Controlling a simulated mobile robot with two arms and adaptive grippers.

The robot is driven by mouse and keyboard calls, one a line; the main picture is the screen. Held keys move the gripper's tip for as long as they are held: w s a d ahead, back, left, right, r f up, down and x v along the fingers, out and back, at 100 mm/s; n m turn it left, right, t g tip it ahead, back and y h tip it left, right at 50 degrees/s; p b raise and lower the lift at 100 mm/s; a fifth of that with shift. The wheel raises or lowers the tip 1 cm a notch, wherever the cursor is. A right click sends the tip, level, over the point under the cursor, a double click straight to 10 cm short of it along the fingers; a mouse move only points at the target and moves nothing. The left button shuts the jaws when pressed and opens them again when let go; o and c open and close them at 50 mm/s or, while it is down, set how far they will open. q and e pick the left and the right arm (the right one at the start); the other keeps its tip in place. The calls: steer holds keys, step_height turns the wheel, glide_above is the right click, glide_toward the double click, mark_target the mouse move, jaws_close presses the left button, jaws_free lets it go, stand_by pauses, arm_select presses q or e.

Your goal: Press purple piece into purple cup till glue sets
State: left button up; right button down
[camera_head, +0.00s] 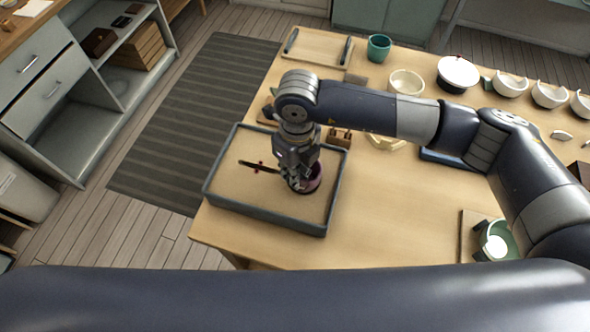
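The purple cup (314,181) sits in the sand of a grey-rimmed tray (268,222), near the tray's right side. My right gripper (297,183) points down at the cup's left side and rim and covers much of it. Its fingertips are small and dark here, so I cannot tell whether they are open or shut, or touching the cup. I cannot make out a separate purple piece; it may be hidden by the gripper. My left gripper is not in view.
A thin dark item (258,167) lies on the sand left of the gripper. A small wooden block (340,137) stands behind the tray. A teal cup (379,47), a cream bowl (406,83) and several white cups line the back. The table's front middle is clear.

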arm_select(q)
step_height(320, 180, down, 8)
steer(key=b, duration=0.7)
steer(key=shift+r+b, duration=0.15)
steer(key=shift+b, duration=0.2)
stand_by(6.6)
